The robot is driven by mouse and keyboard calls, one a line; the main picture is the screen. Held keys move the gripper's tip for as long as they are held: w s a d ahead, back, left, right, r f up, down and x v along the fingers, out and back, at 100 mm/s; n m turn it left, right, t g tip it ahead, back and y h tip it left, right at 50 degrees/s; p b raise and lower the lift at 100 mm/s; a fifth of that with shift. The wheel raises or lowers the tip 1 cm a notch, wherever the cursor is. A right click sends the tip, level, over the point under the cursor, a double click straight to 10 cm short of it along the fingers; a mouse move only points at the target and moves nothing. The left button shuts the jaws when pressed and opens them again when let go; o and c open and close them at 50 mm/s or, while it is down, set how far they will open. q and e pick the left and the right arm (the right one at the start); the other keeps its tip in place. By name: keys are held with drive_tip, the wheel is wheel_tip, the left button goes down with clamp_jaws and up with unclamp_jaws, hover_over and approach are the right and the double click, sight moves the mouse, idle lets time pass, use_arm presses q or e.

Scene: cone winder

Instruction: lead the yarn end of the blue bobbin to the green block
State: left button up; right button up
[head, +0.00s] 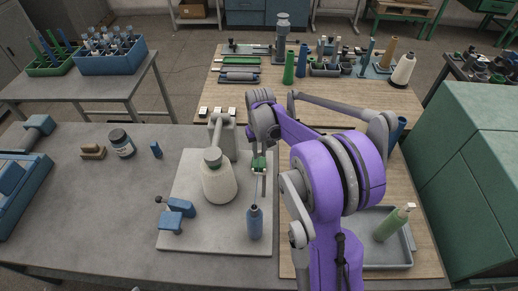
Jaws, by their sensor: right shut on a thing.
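The blue bobbin (255,224) stands upright near the front right of the pale base plate. A thin light yarn line rises from its top toward the green block (259,164). The green block sits on a narrow metal post behind the bobbin. My right gripper (258,151) reaches down from above, right at the block. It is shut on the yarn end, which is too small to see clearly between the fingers. Whether the yarn touches the block cannot be told. My left gripper is not in view.
A large cream cone (219,182) stands left of the block, with a blue clamp-like part (177,213) before it. A grey tray (386,258) with a green bobbin (393,224) lies at right. A dark jar (122,144) stands left. The grey table's front left is clear.

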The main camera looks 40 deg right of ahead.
sight(259, 164)
drive_tip(key=shift+s+f, duration=0.15)
drive_tip(key=shift+f, duration=0.5)
drive_tip(key=shift+f+b, duration=0.35)
drive_tip(key=shift+f, duration=0.25)
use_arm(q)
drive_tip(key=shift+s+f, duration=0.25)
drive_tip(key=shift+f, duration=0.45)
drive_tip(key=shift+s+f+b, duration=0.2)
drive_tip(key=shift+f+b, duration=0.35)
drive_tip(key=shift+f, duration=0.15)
use_arm(e)
drive_tip(key=shift+f, duration=0.5)
drive_tip(key=o, duration=0.9)
drive_tip(key=shift+o, duration=0.4)
drive_tip(key=o, duration=0.4)
